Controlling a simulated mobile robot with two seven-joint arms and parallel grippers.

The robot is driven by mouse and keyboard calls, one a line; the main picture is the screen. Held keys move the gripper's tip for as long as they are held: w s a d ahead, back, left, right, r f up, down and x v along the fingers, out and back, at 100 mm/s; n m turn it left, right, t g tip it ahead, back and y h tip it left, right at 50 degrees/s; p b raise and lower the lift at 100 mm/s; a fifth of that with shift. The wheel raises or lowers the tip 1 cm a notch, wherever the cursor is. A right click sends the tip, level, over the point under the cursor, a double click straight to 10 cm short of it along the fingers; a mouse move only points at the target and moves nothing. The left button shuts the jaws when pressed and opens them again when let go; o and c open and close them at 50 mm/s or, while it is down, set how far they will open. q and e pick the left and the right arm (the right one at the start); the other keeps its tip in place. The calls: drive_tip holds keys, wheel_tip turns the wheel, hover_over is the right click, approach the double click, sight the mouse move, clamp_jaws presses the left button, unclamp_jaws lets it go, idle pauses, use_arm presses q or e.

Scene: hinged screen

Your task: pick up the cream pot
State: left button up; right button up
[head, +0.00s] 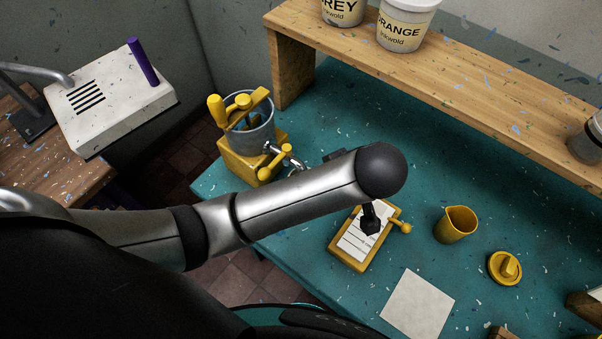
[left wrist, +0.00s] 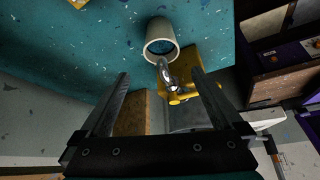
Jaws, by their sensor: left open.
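The cream pot (left wrist: 160,33) shows in the left wrist view on the teal counter, near the silver tap (left wrist: 168,76). Its rim faces the camera and its inside looks blue; I cannot tell whether it holds anything. In the head view I do not see the pot; my left arm covers part of the counter by the tap (head: 284,155). My left gripper (left wrist: 161,74) is open, its two fingers spread on either side of the tap in the picture, with the pot beyond the tips. Nothing is between the fingers. My right gripper is not in view.
A grey bucket (head: 249,132) with yellow fittings stands on a yellow base beside the tap. A wooden shelf (head: 450,74) holds labelled tubs.

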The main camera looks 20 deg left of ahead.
use_arm(q)
drive_tip(key=b+x, duration=0.2)
drive_tip(key=x, duration=0.7)
drive_tip(key=shift+w+a+b, duration=0.1)
drive_tip(key=shift+a+b, duration=0.05)
drive_tip(key=shift+b, duration=0.15)
drive_tip(key=shift+x, duration=2.95)
drive_tip(key=c, duration=1.3)
